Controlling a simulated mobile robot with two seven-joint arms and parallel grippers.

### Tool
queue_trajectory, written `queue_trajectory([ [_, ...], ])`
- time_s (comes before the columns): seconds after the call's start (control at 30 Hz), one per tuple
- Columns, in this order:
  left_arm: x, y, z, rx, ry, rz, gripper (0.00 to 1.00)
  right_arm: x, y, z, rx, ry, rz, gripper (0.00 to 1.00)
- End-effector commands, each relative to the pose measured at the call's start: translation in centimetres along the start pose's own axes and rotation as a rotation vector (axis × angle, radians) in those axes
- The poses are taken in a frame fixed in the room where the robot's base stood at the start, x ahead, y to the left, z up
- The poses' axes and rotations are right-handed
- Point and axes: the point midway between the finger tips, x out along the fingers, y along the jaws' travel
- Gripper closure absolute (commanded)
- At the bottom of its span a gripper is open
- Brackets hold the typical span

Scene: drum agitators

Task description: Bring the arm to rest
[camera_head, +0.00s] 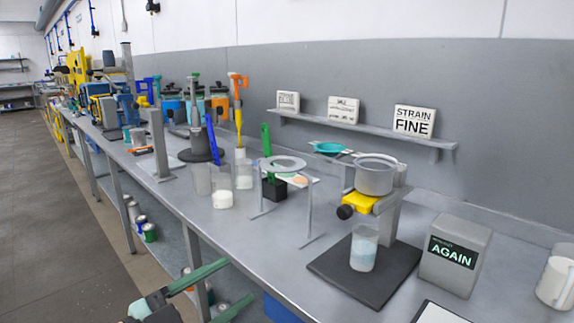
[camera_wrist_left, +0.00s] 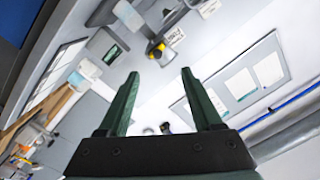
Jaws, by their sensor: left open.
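My left gripper (camera_head: 240,281) shows at the bottom of the head view, in front of the bench's near edge. Its two dark green fingers are spread apart with nothing between them. In the left wrist view the same gripper (camera_wrist_left: 159,73) is open and empty, with the room tilted behind it. It is apart from everything on the bench. My right gripper is in neither view.
The long grey bench (camera_head: 240,235) carries a strainer stand with a metal pan (camera_head: 375,177), a cup (camera_head: 363,250) on a dark mat, an AGAIN box (camera_head: 455,255) and a white mug (camera_head: 556,283). Cans (camera_head: 148,232) stand on a lower shelf. Floor at left is clear.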

Motion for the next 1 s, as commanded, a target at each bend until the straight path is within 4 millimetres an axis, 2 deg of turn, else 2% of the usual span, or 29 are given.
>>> queue_trajectory([
  [0.03, 0.3, 0.0, 1.1, -0.06, -0.025, -0.012, 0.34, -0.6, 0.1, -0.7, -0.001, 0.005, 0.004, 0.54],
  [0.17, 0.6, 0.9, 5.1, -0.2, -0.102, -0.054, 0.34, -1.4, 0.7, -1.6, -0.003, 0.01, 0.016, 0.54],
  [0.27, 0.1, 2.6, 9.2, -0.326, -0.19, -0.093, 0.34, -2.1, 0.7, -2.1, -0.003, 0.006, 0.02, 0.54],
  [0.37, -1.4, 5.5, 13.8, -0.459, -0.305, -0.135, 0.34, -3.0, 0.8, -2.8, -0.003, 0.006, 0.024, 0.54],
  [0.43, -3.2, 8.3, 16.9, -0.549, -0.397, -0.162, 0.34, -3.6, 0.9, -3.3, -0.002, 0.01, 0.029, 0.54],
  [0.5, -5.5, 11.5, 19.8, -0.631, -0.495, -0.187, 0.34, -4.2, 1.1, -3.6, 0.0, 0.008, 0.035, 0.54],
  [0.6, -9.3, 16.4, 22.7, -0.729, -0.63, -0.213, 0.34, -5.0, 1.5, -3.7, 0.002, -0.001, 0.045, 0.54],
  [0.7, -12.6, 20.2, 24.3, -0.793, -0.732, -0.229, 0.34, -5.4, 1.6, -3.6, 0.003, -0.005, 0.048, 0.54],
  [0.8, -14.9, 22.8, 25.0, -0.83, -0.798, -0.237, 0.34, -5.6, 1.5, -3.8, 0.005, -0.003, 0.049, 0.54],
  [0.9, -16.0, 24.1, 25.4, -0.846, -0.83, -0.24, 0.34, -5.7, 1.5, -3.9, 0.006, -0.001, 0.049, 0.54],
  [1.0, -16.2, 24.4, 25.5, -0.849, -0.837, -0.241, 0.34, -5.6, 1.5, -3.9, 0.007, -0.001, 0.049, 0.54],
])
